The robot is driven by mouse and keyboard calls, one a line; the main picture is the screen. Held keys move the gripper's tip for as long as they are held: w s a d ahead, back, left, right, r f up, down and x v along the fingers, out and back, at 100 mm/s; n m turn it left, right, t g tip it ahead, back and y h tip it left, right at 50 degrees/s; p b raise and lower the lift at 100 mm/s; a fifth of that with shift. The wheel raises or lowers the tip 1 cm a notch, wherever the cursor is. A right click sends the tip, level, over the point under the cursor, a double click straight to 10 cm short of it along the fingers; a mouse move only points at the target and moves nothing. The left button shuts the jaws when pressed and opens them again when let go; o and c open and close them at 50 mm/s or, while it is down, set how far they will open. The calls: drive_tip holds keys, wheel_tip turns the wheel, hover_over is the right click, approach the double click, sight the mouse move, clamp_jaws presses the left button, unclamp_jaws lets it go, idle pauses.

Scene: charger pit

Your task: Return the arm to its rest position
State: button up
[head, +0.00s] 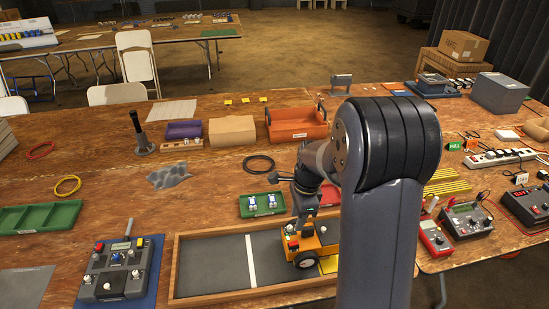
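My arm stands up large and grey in the right middle of the head view, bent at its elbow. Its forearm reaches away to the left, and my gripper (303,208) points down over the wooden-framed pit (215,297). The gripper is small and dark here, and its fingers cannot be made out. Just below it, a small orange wheeled vehicle (306,258) sits in the right part of the pit. I cannot tell whether the gripper touches it. My upright arm link hides the pit's right end.
A green tray (262,213) with small parts and a red tray (331,196) lie close to the gripper. A control box (118,268) stands at left. An orange bin (297,125) and cardboard box (232,131) stand behind. Meters and a power strip (500,157) crowd the right.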

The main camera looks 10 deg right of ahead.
sight(290, 243)
drive_tip(key=f, duration=0.3)
drive_tip(key=a+f+p, duration=0.1)
drive_tip(key=f, duration=0.6)
drive_tip(key=shift+a+f, duration=0.15)
